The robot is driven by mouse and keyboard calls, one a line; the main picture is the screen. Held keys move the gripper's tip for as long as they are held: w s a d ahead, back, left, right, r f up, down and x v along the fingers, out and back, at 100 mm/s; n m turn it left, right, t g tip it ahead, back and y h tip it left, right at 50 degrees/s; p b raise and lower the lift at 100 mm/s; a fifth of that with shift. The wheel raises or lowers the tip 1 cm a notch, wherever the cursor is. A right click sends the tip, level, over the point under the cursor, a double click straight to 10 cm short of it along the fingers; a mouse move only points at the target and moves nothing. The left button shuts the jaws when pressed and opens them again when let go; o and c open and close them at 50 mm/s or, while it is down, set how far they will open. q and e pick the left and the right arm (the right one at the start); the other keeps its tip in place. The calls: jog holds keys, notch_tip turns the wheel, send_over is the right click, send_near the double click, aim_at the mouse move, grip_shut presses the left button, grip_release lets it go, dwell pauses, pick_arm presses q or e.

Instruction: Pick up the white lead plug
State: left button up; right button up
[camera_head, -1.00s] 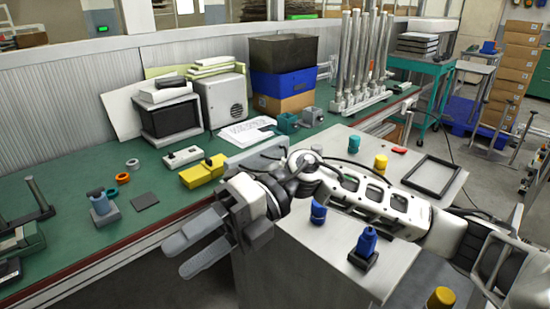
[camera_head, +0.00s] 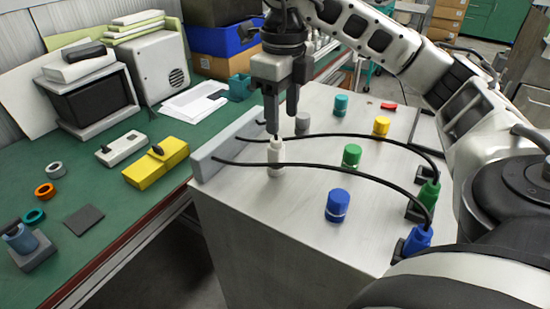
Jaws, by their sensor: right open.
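The white lead plug (camera_head: 275,158) stands upright on the light metal cabinet top (camera_head: 300,195), near its left side. Its dark upper tip lies close under my right gripper (camera_head: 281,118). The right gripper points down, with its fingers apart just above the plug and nothing seen between them. In the picture one fingertip overlaps the plug's top; I cannot tell whether they touch. My left gripper is not in view.
Black cables from a grey block (camera_head: 230,147) arch over the cabinet to a green plug (camera_head: 429,193) and a blue plug (camera_head: 417,240). Blue (camera_head: 338,205), green (camera_head: 352,155), yellow (camera_head: 381,125) and teal (camera_head: 341,105) caps stand right of the white plug.

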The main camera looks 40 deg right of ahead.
aim_at(276, 145)
jog(key=f, duration=0.5)
jog(key=w+f, duration=0.1)
jog(key=f, duration=0.2)
jog(key=shift+a, duration=0.3)
jog(key=c, duration=1.1)
